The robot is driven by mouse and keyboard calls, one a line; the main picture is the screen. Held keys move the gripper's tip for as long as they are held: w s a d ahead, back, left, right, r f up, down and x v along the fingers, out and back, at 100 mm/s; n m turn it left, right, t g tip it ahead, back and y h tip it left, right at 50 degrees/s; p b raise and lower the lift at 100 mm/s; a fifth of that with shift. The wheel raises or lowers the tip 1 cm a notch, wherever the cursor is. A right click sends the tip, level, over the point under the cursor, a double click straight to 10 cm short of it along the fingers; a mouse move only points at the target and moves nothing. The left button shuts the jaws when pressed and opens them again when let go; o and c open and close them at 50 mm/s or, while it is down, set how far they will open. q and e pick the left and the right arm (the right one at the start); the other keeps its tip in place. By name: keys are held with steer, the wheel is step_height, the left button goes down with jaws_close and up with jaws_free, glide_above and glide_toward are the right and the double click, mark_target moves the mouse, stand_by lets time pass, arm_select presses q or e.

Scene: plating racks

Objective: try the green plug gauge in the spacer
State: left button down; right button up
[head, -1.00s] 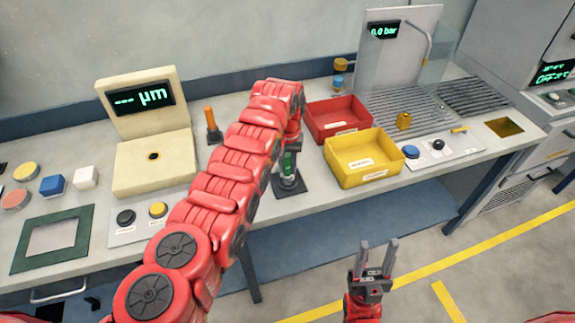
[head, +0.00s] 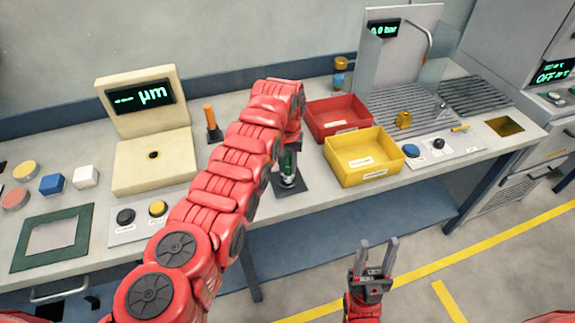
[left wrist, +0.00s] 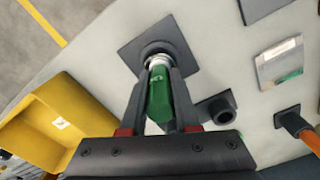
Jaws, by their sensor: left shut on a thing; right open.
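My left gripper (left wrist: 158,105) is shut on the green plug gauge (left wrist: 160,92). The gauge's green handle lies between the fingers, and its lower end points at a dark round seat on a square base plate (left wrist: 186,57). Bright metal (left wrist: 158,62) shows between the handle and the seat. I cannot tell how much of it is the gauge's tip and how much is the spacer, nor how deep the tip sits. In the head view the green gauge (head: 288,163) stands roughly upright over the base plate (head: 291,190). My right gripper (head: 375,262) is open and empty in front of the bench.
A yellow bin (head: 362,176) and a red bin (head: 322,112) stand right of the base plate. An empty dark socket (left wrist: 217,107) and an orange-handled gauge (head: 210,117) in its stand are nearby. The cream display unit (head: 152,165) stands to the left.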

mark_target(287, 155)
arm_select(q)
steer(key=shift+r, duration=0.15)
steer(key=shift+r+p, duration=0.35)
steer(key=shift+r, duration=3.35)
